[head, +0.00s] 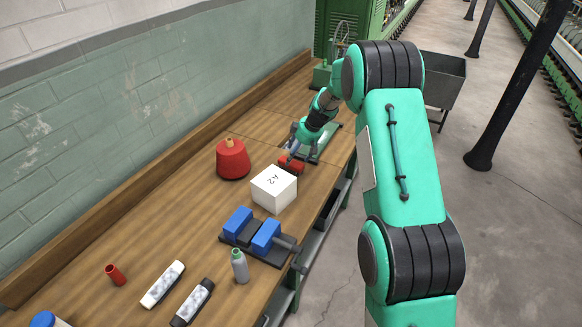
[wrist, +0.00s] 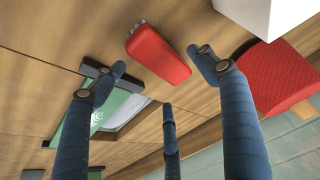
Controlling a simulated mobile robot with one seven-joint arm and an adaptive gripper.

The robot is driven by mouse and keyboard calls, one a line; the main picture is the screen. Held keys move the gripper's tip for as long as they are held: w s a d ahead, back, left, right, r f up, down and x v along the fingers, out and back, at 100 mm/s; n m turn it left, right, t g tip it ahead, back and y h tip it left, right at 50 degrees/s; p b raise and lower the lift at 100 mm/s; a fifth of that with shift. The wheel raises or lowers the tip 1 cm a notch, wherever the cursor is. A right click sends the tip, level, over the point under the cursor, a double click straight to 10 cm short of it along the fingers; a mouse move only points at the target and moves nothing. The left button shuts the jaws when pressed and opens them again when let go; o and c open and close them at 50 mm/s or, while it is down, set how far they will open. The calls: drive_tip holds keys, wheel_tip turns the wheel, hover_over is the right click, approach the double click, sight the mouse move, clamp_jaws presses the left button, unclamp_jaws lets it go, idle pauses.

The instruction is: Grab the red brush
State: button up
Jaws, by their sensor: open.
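The red brush (head: 290,164) lies on the wooden bench in the head view, beyond the white box and right below my gripper (head: 296,143). In the wrist view the brush (wrist: 158,54) shows as a red block with a grey bristly end. My gripper (wrist: 158,66) has its blue fingers spread in the wrist view, one on each side of the brush, with a third finger lower in the middle. The fingers are empty. I cannot tell how far above the bench the fingertips are.
The white box marked A2 (head: 274,188) and the red yarn cone (head: 232,160) stand near the brush. A green-and-grey item (wrist: 122,112) lies on its other side. A blue-and-black device (head: 258,236) and a grey bottle (head: 240,266) stand nearer on the bench.

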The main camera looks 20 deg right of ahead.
sight(293, 161)
drive_tip(key=shift+b+x, duration=0.35)
drive_tip(key=shift+x, duration=2.05)
drive_tip(key=shift+s+f+b, duration=0.1)
drive_tip(key=shift+f+b, duration=0.15)
drive_tip(key=shift+b, duration=0.2)
drive_tip(key=shift+c, duration=0.5)
drive_tip(key=c, duration=1.2)
